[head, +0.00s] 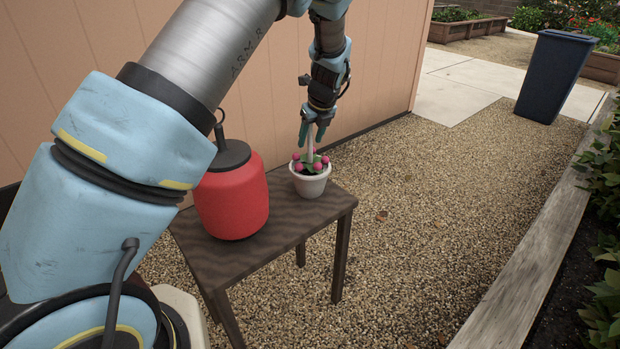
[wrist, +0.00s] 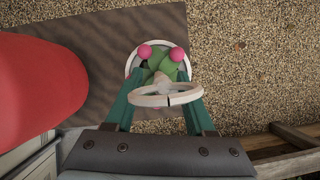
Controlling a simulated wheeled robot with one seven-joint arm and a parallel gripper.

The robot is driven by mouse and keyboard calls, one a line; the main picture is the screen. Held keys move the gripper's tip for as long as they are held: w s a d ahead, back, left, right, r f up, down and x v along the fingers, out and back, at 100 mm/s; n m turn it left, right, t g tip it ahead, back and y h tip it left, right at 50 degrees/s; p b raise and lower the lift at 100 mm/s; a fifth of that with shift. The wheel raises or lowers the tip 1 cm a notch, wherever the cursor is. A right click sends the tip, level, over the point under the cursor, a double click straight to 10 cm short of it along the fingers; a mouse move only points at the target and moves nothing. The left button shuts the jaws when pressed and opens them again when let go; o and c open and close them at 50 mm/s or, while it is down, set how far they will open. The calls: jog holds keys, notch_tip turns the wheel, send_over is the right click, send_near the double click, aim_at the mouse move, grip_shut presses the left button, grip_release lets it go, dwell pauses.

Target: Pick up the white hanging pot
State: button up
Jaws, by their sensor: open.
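The white hanging pot (head: 311,184) stands upright on the dark wooden table (head: 262,240), near its right end. It holds a green plant with pink round flowers, and a pale hanger rises from it. My gripper (head: 315,130) is above the pot, pointing down at the top of the hanger. In the wrist view the hanger's white ring lies between the two green fingers of my gripper (wrist: 165,102), with the pot (wrist: 131,62) below. The fingers are open. I cannot tell whether either finger touches the ring.
A red canister (head: 232,200) with a dark lid and loop stands left of the pot on the table. A tan wall (head: 385,60) is behind. A dark blue bin (head: 553,78) stands far right. Gravel right of the table is open, up to a wooden bed edge (head: 545,265).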

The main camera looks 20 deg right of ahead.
jog(key=shift+x, duration=0.75)
jog(key=shift+c, duration=0.2)
grip_shut()
jog(key=shift+d, duration=0.1)
dwell(0.5)
